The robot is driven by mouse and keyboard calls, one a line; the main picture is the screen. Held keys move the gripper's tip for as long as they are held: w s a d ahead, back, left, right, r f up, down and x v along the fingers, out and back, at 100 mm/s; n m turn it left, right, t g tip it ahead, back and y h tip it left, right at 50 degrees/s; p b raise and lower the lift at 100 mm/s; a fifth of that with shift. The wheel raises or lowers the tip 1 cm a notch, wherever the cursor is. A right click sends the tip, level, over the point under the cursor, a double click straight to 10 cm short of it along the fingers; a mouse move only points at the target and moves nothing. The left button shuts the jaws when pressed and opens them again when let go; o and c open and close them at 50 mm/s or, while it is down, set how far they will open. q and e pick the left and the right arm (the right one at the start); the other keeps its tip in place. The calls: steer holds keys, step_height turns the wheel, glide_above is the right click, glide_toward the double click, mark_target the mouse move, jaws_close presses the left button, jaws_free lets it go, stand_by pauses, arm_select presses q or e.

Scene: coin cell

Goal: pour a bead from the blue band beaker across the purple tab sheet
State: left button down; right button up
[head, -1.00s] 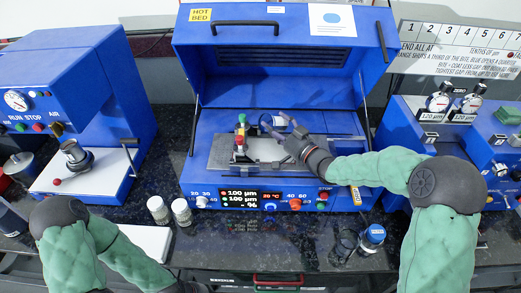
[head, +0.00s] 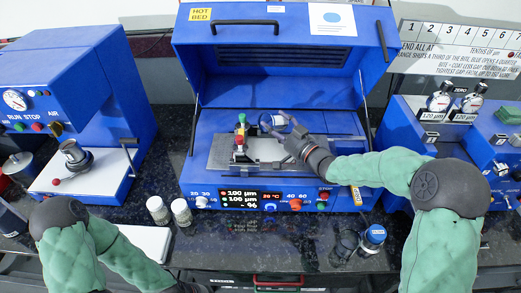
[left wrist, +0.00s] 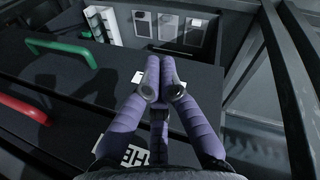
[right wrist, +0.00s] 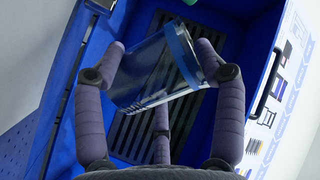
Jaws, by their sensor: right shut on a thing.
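The blue band beaker (right wrist: 165,70) is clear glass with a blue ring near one end. My right gripper (right wrist: 160,65) is shut around it and holds it tilted, nearly on its side. In the head view the beaker (head: 268,122) and right gripper (head: 284,126) are above the coater bed. A pale sheet (head: 268,148) lies on the bed below them, partly hidden by the hand; I cannot make out a purple tab or any bead. My left gripper (left wrist: 160,65) is shut and empty above a dark surface, its fingertips together.
A red and green fitting (head: 240,138) stands on the bed, left of the beaker. The blue hood (head: 280,50) is open behind. Two small jars (head: 168,211) and a blue-capped bottle (head: 373,237) stand on the counter in front. The counter's front middle is clear.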

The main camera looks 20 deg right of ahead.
steer(key=shift+a+r+n+b, duration=0.1)
steer(key=shift+r+n+b, duration=0.2)
steer(key=shift+n+b, duration=0.4)
stand_by(1.9)
steer(key=shift+r+n, duration=0.35)
steer(key=shift+n, duration=0.05)
stand_by(0.5)
